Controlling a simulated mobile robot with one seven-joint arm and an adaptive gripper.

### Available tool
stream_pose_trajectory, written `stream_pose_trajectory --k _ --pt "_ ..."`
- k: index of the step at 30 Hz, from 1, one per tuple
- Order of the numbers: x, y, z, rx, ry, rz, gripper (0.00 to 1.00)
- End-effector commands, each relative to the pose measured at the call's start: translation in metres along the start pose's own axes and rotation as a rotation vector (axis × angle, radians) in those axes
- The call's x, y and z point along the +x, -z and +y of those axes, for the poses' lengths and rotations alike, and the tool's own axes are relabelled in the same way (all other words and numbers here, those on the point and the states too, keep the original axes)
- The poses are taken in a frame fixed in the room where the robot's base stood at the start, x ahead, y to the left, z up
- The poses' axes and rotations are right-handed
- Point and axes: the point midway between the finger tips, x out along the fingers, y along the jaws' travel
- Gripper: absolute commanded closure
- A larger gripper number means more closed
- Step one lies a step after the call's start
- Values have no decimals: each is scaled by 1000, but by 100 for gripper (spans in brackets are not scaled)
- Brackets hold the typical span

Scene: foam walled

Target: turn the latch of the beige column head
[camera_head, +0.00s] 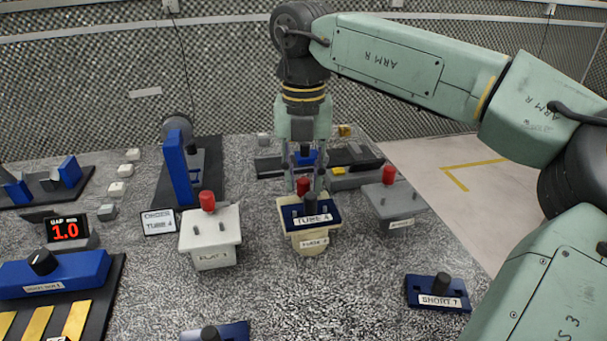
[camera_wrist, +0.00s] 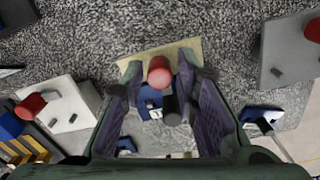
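The beige column head (camera_head: 309,241) stands at the middle of the table, with a blue plate labelled TUBE 4 (camera_head: 313,219) on its top. Its red latch knob (camera_head: 303,186) stands at the back of the top, and a dark post rises from the blue plate. My gripper (camera_head: 306,178) points down right over it. In the wrist view my gripper (camera_wrist: 160,80) is open, fingers apart on either side, with the red knob (camera_wrist: 159,71) and dark post (camera_wrist: 172,108) showing between them. I cannot tell whether a finger touches either.
A white column head (camera_head: 210,240) with a red knob stands close on the left, a grey one (camera_head: 397,206) on the right. A blue SHORT part (camera_head: 437,293) lies front right. A blue upright fixture (camera_head: 181,168) and an order sign (camera_head: 158,222) stand left.

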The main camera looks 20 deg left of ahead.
Motion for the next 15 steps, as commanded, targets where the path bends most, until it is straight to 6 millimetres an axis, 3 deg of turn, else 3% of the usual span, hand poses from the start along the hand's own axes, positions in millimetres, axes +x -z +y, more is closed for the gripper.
stream_pose_trajectory --k 15 --pt "-69 0 1 -1 -3 -2 72"
